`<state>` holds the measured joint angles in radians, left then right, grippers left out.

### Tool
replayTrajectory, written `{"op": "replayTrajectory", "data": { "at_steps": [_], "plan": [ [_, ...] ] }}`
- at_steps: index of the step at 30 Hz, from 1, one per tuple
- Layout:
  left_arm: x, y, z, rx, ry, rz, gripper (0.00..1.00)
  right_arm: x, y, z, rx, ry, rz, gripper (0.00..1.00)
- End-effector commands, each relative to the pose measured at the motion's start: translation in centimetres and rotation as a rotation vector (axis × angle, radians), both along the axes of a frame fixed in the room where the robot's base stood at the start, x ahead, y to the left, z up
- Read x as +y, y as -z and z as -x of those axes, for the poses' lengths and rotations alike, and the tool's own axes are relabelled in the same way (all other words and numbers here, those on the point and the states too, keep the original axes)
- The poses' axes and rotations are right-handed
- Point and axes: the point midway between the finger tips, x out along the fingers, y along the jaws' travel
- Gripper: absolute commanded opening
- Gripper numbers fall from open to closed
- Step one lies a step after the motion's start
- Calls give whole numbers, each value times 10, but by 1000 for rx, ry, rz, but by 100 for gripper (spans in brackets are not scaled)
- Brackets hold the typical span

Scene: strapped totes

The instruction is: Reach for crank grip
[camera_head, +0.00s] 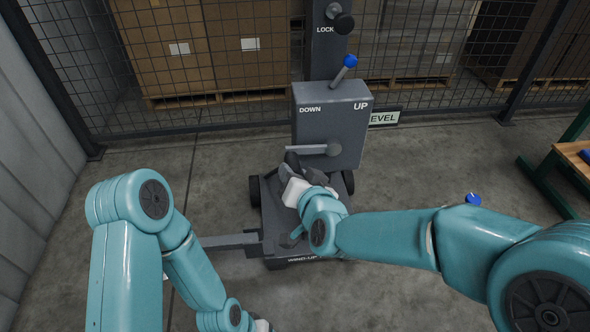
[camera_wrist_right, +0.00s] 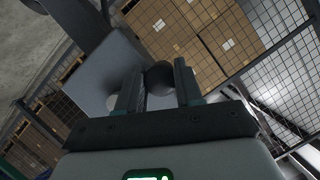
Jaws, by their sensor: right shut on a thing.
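The grey winch box (camera_head: 330,120), marked DOWN and UP, stands on a wheeled base. A crank arm (camera_head: 305,149) runs left from a round hub (camera_head: 335,148) on its front. My right gripper (camera_head: 291,160) is at the left end of the crank arm. In the right wrist view the dark, rounded crank grip (camera_wrist_right: 160,78) sits between the two fingers, which are shut on it; the head view largely hides the grip behind the gripper. My left gripper (camera_head: 262,325) is low at the bottom edge, mostly cut off, so its jaws cannot be judged.
A blue-knobbed lever (camera_head: 344,70) rises from the box top, below a LOCK knob (camera_head: 344,23) on the mast. A mesh fence (camera_head: 215,118) with boxes behind stands at the back. A wooden-topped bench (camera_head: 574,153) is at right. The floor is mostly clear.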

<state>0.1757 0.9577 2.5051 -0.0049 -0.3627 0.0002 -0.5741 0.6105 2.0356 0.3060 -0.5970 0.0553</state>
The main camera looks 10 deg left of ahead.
Motion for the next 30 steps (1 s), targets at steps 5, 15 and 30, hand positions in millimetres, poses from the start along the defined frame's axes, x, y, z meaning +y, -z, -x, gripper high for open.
{"op": "replayTrajectory", "data": {
  "at_steps": [5,15,30],
  "plan": [
    [0,-39,0,0,0,0,65,1,-16,-1,-44,1,110,0],
    [0,-116,-1,-1,0,0,65,1,-13,-1,-200,3,601,0],
    [0,-126,0,0,-1,0,65,0,-8,-2,-265,7,785,0]
  ]
}}
